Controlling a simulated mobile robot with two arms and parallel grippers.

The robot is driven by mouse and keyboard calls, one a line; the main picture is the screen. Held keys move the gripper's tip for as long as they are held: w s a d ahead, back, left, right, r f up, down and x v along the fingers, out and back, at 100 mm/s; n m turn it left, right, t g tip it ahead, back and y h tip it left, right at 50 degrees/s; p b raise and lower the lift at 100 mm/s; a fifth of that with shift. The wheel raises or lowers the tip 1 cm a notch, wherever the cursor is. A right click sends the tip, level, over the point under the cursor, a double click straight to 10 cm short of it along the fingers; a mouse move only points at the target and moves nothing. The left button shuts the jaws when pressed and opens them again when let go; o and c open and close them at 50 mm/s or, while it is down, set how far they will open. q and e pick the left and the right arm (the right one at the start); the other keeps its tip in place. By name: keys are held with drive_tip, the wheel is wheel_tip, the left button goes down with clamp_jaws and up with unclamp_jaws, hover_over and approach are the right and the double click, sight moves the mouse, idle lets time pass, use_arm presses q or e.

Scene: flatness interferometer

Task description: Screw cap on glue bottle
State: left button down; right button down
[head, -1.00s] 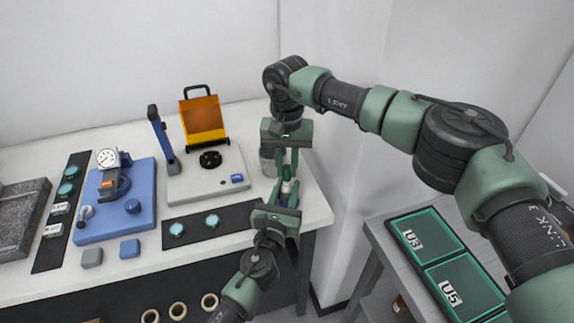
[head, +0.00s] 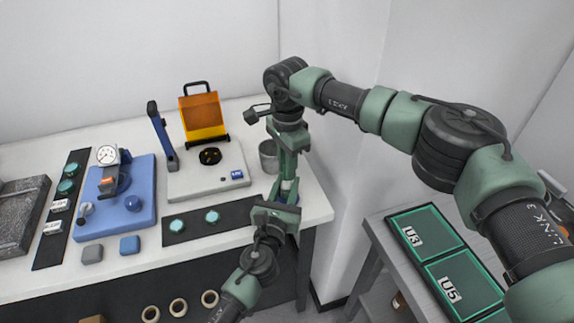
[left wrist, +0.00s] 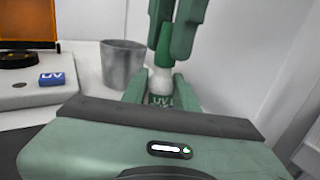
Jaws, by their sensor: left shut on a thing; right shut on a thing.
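In the head view the bottle (head: 288,185) is a small pale patch at the table's right front, mostly hidden by the fingers. My left gripper (head: 284,192) is shut on it. My right gripper (head: 288,172) points down from directly above and is shut on the green cap (left wrist: 163,48).
The UV device (head: 205,172) with an orange shield (head: 202,115) stands to the left. A dark mat (head: 238,217) with teal discs lies in front of it. The table's right edge is near.

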drive_tip(key=m, duration=0.7)
drive_tip(key=shift+m, duration=0.3)
drive_tip(key=m, duration=0.4)
drive_tip(key=shift+s+m, duration=0.1)
drive_tip(key=shift+m, duration=0.2)
drive_tip(key=m, duration=1.3)
drive_tip(key=c, duration=1.2)
unclamp_jaws()
drive_tip(key=shift+c, duration=0.2)
wheel_tip(320, 180, up, 12)
